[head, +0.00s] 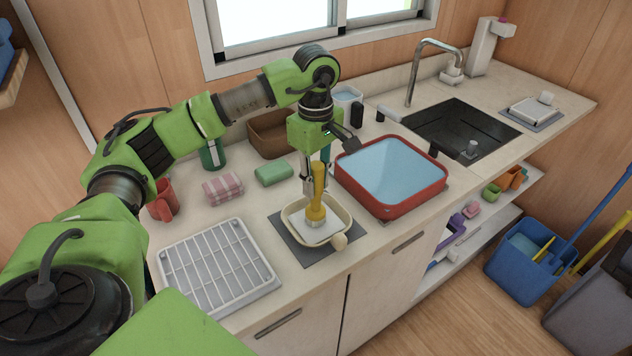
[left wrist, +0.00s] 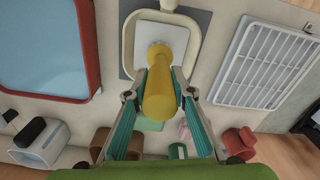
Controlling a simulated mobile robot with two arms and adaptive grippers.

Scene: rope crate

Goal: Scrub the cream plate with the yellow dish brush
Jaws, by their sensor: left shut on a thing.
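The cream plate (head: 288,214) is a squarish dish with a raised rim and a rounded knob at its front corner. It lies on a dark grey mat (head: 303,257) near the counter's front edge, and also shows at the top of the left wrist view (left wrist: 129,40). My left gripper (head: 317,180) points down above the plate, shut on the yellow dish brush (head: 318,190). The brush stands about upright, its lower end over a white square patch within the plate. I cannot tell whether it touches. In the left wrist view, the fingers flank the brush (left wrist: 160,95).
A red tub of blue water (head: 390,178) stands close right of the plate. A white rack (head: 218,268) lies to the left. A green block (head: 273,172), a pink striped cloth (head: 222,188) and a brown bin (head: 272,135) are behind. The sink (head: 460,132) is farther right.

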